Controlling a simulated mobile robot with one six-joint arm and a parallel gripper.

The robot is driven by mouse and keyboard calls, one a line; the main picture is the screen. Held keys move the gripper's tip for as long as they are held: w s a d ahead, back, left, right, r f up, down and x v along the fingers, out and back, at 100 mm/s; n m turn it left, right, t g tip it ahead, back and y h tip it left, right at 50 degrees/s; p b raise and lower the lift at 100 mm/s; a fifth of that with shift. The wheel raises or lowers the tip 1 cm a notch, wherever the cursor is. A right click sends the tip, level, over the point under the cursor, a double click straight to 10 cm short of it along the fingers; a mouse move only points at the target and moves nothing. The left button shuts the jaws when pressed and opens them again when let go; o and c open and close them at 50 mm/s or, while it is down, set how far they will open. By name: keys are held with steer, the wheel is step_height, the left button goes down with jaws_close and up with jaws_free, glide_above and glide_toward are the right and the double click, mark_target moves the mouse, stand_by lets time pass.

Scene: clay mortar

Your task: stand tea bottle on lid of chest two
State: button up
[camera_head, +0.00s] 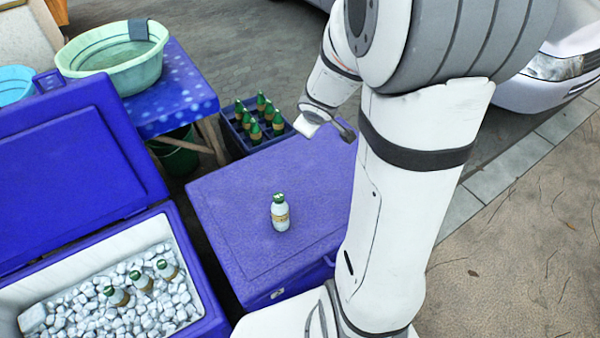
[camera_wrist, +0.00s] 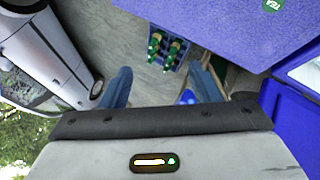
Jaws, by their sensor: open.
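A white tea bottle with a green cap and tan label (camera_head: 280,214) stands upright on the closed purple-blue lid of a chest (camera_head: 235,205). Its green cap marked "TEA" (camera_wrist: 273,5) shows at the top right edge of the wrist view, over the same lid (camera_wrist: 225,30). My gripper (camera_head: 335,124) is over the far right part of the lid, apart from the bottle. In the wrist view my gripper (camera_wrist: 163,85) has its two fingers spread with nothing between them.
An open chest (camera_head: 205,290) at left holds ice and several green-capped bottles (camera_head: 141,281). A blue crate of green bottles (camera_head: 237,128) stands behind the closed chest. A table (camera_head: 185,95) bears a green basin (camera_head: 112,72). A car (camera_head: 560,75) is at right.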

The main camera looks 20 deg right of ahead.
steer(key=s+a+r+m+g+y, duration=0.1)
steer(key=s+a, duration=0.4)
steer(key=s, duration=0.5)
steer(key=s+a+r+m+g+y, duration=0.1)
steer(key=s+a+r+m+g, duration=0.2)
steer(key=s, duration=0.7)
steer(key=a+r+m, duration=0.2)
steer(key=a+r, duration=0.1)
steer(key=shift+s+a+g, duration=0.15)
steer(key=shift+a+g, duration=0.15)
steer(key=shift+g, duration=0.1)
steer(key=p+v, duration=0.2)
steer(key=w+p+v, duration=0.1)
steer(key=p+v, duration=0.1)
steer(key=shift+s+d+r, duration=0.15)
steer(key=shift+r, duration=0.1)
